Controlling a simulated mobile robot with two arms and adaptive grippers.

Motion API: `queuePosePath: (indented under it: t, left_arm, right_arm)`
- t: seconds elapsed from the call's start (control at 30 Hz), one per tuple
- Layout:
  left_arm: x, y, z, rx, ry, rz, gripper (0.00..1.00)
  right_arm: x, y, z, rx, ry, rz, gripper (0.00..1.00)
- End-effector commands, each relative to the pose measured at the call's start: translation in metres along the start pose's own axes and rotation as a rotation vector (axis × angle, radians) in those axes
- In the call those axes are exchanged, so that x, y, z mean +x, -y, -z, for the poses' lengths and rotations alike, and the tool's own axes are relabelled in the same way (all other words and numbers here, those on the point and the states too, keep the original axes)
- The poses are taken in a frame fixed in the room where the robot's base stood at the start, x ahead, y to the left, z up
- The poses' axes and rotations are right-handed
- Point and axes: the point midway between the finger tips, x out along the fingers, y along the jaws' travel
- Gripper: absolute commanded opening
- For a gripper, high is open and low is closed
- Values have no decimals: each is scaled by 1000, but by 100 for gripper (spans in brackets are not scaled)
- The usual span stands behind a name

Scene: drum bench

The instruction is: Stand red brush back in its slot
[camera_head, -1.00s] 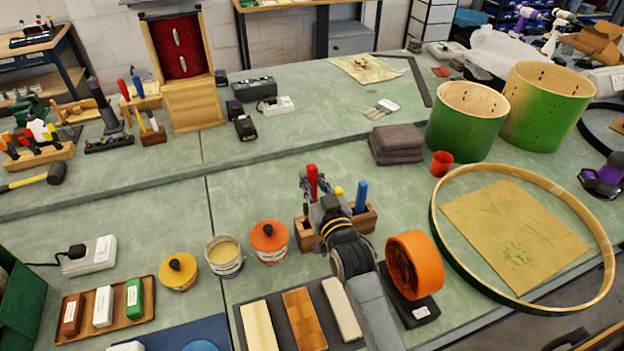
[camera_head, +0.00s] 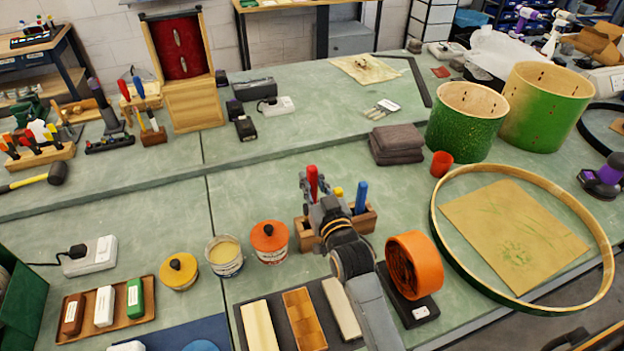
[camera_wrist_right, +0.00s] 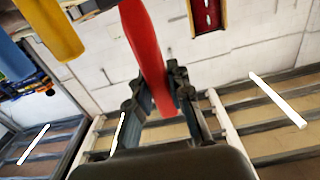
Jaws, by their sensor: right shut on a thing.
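The red brush (camera_head: 312,180) stands roughly upright at the wooden slotted holder (camera_head: 307,235), and only its red handle shows clearly. My right gripper (camera_head: 312,192) is shut on the red handle. In the right wrist view the red brush (camera_wrist_right: 146,55) runs up between the two fingers of my right gripper (camera_wrist_right: 165,92). The brush's lower end is hidden behind my gripper and wrist, so I cannot tell whether it is inside the slot. A blue-handled brush (camera_head: 361,197) and a yellow-handled one (camera_head: 338,191) stand in the same holder. My left gripper is not in view.
An orange-lidded can (camera_head: 270,242), an open can (camera_head: 224,256) and a yellow-lidded can (camera_head: 179,272) stand left of the holder. An orange tape roll (camera_head: 415,264) stands to its right. Folded grey cloths (camera_head: 397,144) lie behind.

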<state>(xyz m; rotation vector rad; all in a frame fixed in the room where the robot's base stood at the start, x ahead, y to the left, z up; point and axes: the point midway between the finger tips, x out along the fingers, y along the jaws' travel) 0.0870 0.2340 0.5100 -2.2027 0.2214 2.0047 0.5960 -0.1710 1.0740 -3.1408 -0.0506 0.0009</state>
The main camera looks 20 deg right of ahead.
Motion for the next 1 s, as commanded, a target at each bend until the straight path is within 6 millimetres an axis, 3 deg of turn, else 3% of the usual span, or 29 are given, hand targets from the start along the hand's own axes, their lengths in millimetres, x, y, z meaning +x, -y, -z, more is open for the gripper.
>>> queuePosePath:
  t: [1.0]
  left_arm:
    - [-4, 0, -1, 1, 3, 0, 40]
  right_arm:
    - [0, 0, 0, 0, 0, 0, 5]
